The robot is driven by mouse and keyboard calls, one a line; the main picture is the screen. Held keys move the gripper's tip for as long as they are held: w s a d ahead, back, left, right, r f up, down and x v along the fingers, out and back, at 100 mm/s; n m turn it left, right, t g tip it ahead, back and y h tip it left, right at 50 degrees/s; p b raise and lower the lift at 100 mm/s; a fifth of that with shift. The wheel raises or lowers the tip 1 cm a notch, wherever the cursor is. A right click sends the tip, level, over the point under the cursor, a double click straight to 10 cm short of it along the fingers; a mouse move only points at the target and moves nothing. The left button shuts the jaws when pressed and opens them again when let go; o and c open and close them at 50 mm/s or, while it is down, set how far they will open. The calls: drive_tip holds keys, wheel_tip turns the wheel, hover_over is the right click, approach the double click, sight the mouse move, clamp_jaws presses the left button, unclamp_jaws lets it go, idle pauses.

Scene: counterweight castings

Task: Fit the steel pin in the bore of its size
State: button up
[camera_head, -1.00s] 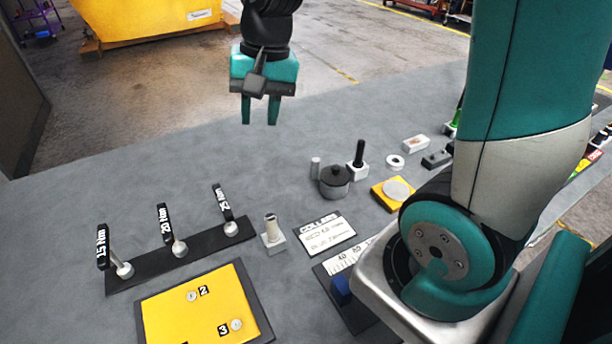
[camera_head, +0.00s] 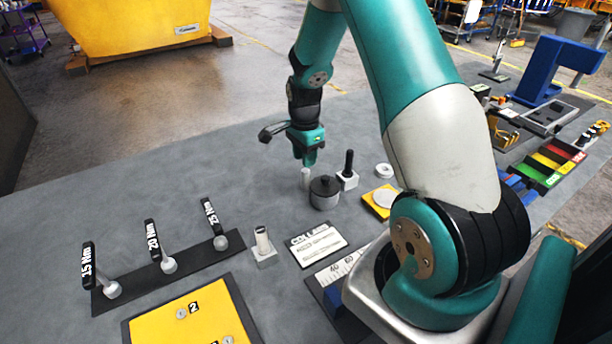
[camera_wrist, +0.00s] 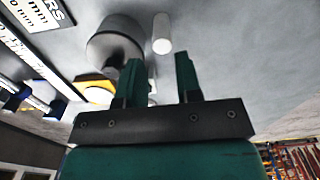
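A small light-grey steel pin (camera_head: 305,179) stands upright on the table, just left of a dark round lidded casting (camera_head: 325,193). In the wrist view the pin (camera_wrist: 162,36) shows beyond the gap between my fingertips, apart from them, with the casting (camera_wrist: 115,42) to its left. My gripper (camera_head: 309,160) is just above the pin, pointing down; its fingers (camera_wrist: 158,62) are apart with nothing between them. A yellow plate (camera_head: 160,330) at the lower left has round light-ringed spots marked 2 and 3; I cannot tell their bore sizes. Its lower part is cut off.
A black rack (camera_head: 195,262) holds several torque-labelled tools at left. A small block with a metal post (camera_head: 263,245), a COLLARS card (camera_head: 317,243), a block with a black post (camera_head: 347,172) and a yellow pad with a disc (camera_head: 382,202) stand nearby. The table's left middle is clear.

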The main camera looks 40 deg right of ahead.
sight(305, 172)
drive_tip(key=shift+d+f+p, duration=0.15)
drive_tip(key=shift+f+p, duration=1.15)
drive_tip(key=shift+f, duration=1.75)
drive_tip(key=shift+w, duration=0.1)
clamp_jaws()
